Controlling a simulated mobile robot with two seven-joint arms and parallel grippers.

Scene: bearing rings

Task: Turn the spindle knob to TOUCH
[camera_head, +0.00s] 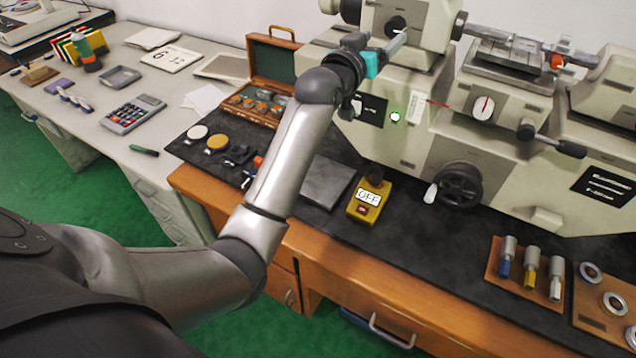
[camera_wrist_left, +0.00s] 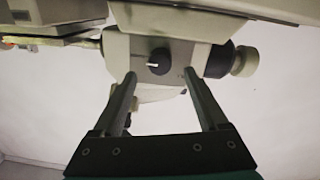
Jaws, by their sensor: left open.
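The grey machine (camera_head: 432,75) stands along the back of the bench. On the front of its upper head is a small black knob (camera_head: 397,24), which also shows in the left wrist view (camera_wrist_left: 158,62) with a white pointer mark lying roughly sideways. I cannot read any TOUCH label near it. My left gripper (camera_head: 396,44) is open in front of this knob. In the left wrist view its two fingers (camera_wrist_left: 160,78) stand apart, with the knob between and just beyond the tips; contact cannot be told. My right gripper is not in view.
A white dial with a red pointer (camera_head: 483,107) and a dark handwheel (camera_head: 456,186) are on the machine. A yellow box reading OFF (camera_head: 369,200) sits on the black mat. A wooden case (camera_head: 273,62) stands left of my arm. Plugs and rings lie at right.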

